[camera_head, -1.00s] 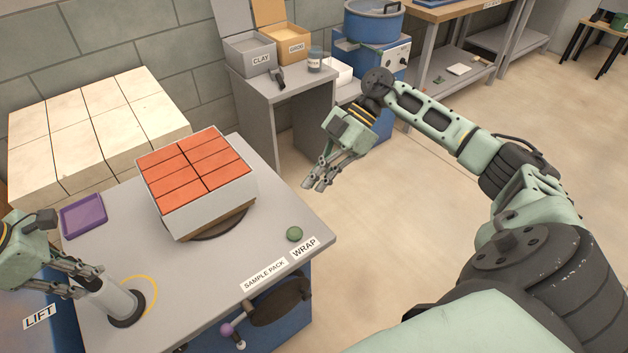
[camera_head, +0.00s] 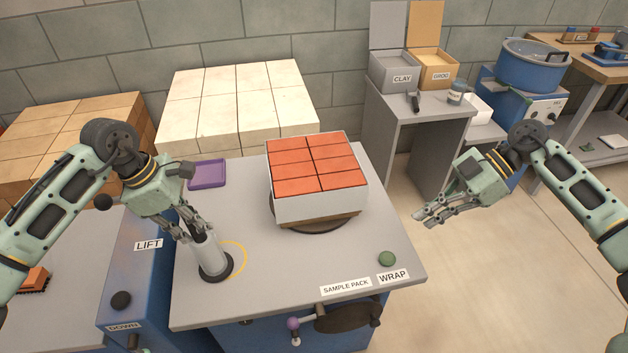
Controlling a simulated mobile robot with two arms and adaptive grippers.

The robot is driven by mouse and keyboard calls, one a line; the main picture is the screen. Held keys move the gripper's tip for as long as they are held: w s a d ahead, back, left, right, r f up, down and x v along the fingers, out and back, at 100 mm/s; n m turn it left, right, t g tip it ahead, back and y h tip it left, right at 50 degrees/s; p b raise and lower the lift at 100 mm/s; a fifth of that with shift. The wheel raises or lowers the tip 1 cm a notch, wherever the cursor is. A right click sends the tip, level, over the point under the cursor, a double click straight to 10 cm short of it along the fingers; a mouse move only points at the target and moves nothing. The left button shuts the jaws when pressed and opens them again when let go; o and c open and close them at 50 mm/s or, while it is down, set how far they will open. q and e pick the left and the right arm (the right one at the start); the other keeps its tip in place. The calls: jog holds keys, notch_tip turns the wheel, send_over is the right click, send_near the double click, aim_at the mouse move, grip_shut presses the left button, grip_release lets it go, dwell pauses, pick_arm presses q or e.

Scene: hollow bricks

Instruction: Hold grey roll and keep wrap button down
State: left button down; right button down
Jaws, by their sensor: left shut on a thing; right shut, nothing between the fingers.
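The grey roll (camera_head: 211,256) stands upright on its dark round base at the left of the grey table. My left gripper (camera_head: 198,232) is shut on the upper part of the roll, fingers around it. The green wrap button (camera_head: 387,259) sits near the front right corner of the table, above the WRAP label (camera_head: 393,277). My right gripper (camera_head: 428,216) is shut and empty. It hangs beyond the table's right edge, up and right of the button and apart from it.
A pack of orange bricks (camera_head: 317,164) in a pale wrap stands on a turntable (camera_head: 310,226) mid-table. A purple tray (camera_head: 207,174) lies at the back left. Cream blocks (camera_head: 235,105) are stacked behind. The table between roll and button is clear.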

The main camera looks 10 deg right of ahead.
pick_arm(q)
jog(key=c, duration=2.1)
grip_release()
jog(key=shift+s+f, duration=0.1)
jog(key=shift+f, duration=0.15)
jog(key=o, duration=0.6)
jog(key=shift+w+a, duration=0.1)
jog(key=shift+w, duration=0.1)
jog(key=shift+r, duration=0.2)
jog(key=v, duration=1.1)
jog(key=shift+a+r, duration=0.1)
jog(key=shift+r, duration=0.3)
